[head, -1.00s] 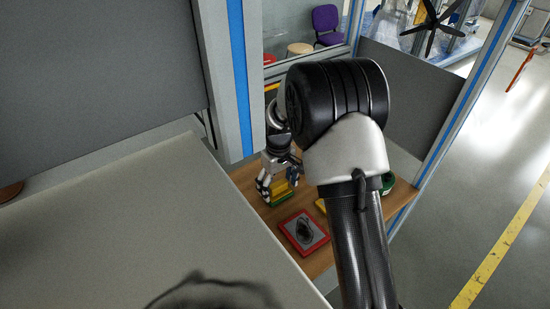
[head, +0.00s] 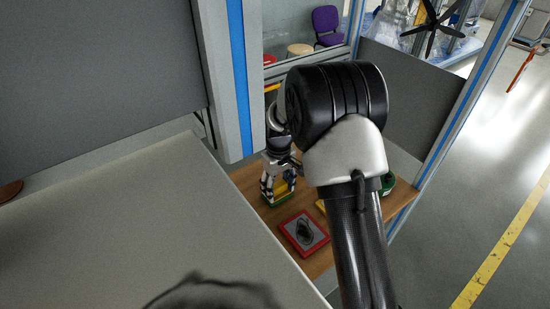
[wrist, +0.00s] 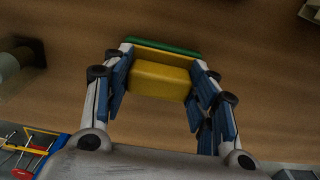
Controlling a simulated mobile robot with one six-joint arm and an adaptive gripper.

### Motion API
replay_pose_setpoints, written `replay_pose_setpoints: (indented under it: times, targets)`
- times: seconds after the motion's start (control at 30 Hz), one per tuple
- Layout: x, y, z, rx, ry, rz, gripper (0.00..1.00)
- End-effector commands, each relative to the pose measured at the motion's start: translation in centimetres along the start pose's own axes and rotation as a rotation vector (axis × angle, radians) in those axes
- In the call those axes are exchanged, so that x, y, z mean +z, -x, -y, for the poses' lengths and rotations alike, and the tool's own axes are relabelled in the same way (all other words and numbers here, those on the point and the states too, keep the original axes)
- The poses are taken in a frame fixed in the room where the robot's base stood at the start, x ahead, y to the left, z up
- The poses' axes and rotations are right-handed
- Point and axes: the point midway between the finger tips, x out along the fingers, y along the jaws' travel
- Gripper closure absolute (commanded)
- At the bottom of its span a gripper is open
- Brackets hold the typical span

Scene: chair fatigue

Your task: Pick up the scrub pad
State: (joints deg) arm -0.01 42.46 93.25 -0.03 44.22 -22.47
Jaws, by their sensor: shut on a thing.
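The scrub pad (wrist: 160,80) is a yellow block with a green layer along its far edge in the wrist view. In the head view the scrub pad (head: 284,201) shows only in part, low over the wooden shelf, with its green side down. My gripper (wrist: 160,84) has its blue-padded fingers shut on the two ends of the pad. In the head view my gripper (head: 279,186) points down at the pad, and its fingers hide some of it. I cannot tell whether the pad touches the shelf.
A red-framed tray (head: 303,232) with a dark item lies on the wooden shelf (head: 318,262) in front of the gripper. A yellow item (head: 321,205) and a green round item (head: 388,184) are partly behind my arm. A blue-striped post (head: 238,80) stands close to the gripper's left.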

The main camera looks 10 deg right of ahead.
Motion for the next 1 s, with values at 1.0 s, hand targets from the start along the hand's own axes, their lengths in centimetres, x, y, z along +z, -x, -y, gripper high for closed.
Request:
replay_pose_setpoints:
  times: [1.0]
  targets:
    - [0.0, 10.1, 0.0, -0.001, 0.0, 0.002, 0.71]
